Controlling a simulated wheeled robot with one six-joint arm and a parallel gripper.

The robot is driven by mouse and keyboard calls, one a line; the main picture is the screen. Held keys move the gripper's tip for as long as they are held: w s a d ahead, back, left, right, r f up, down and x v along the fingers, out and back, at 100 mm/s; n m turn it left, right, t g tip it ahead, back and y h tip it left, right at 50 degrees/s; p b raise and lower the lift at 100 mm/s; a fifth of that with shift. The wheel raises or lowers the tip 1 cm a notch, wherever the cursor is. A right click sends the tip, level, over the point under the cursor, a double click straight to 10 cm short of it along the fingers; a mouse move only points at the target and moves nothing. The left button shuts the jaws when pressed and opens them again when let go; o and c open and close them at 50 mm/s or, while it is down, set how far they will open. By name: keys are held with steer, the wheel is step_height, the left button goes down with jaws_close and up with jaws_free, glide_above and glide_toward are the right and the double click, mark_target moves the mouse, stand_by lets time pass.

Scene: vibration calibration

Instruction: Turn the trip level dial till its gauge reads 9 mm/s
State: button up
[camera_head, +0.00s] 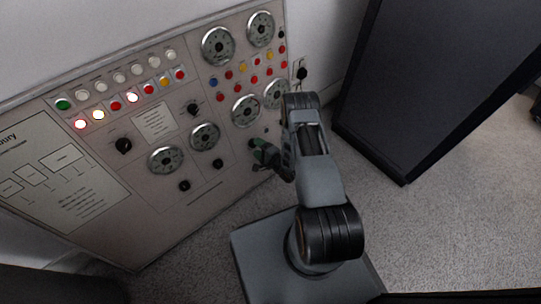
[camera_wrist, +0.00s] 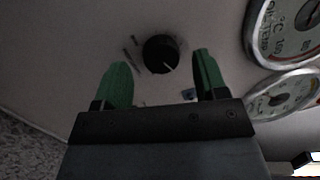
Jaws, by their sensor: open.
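A round black dial (camera_wrist: 160,53) with a white pointer line sits on the pale panel. In the wrist view it lies between and beyond the two green fingers of my gripper (camera_wrist: 161,66), which is open with a gap on each side of the dial. The dial's pointer line slants to the lower right there. In the head view my gripper (camera_head: 262,150) is close to the panel's lower right part and hides the dial. One round gauge (camera_wrist: 286,97) and a larger gauge (camera_wrist: 295,30) marked °C show at the right. No mm/s reading is legible.
The panel (camera_head: 215,185) carries several other gauges, black knobs (camera_head: 123,146), lamps and coloured buttons (camera_head: 245,68). A tall dark cabinet (camera_head: 425,80) stands to the right of my arm. Grey carpet (camera_head: 450,220) lies clear in front of it.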

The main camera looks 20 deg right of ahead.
steer(key=p+v, duration=0.3)
steer(key=v, duration=0.9)
steer(key=shift+s+d, duration=0.1)
steer(key=w+d+r+n+g+h+p, duration=0.2)
steer(key=w+r+n+p, duration=0.25)
steer(key=r, duration=0.55)
steer(key=w+d+r+n+g+h+p, duration=0.25)
steer(key=w+r+p, duration=0.35)
steer(key=r, duration=0.4)
step_height(320, 180, up, 18)
steer(key=n+g+h+p, duration=0.2)
steer(key=n+h+p, duration=0.1)
steer(key=p, duration=0.3)
steer(key=s+a+r+n+g+h+p, duration=0.1)
steer(key=s+r+p, duration=0.2)
steer(key=r, duration=0.5)
steer(key=s+a+r+n+g+p, duration=0.1)
steer(key=s+a+r+p, duration=0.2)
steer(key=r, duration=0.6)
steer(key=s+a+r+n+g+y+p, duration=0.1)
steer(key=s+a+r+p, duration=0.2)
steer(key=s+r, duration=0.4)
steer(key=s+a+r+n+g+p, duration=0.2)
steer(key=s+a+r+p, duration=0.1)
steer(key=s+r+p, duration=0.2)
steer(key=s+r, duration=0.2)
steer(key=s, duration=0.1)
steer(key=shift+a+r+n+y, duration=0.25)
steer(key=shift+r+n+y, duration=0.05)
steer(key=shift+r+y, duration=0.05)
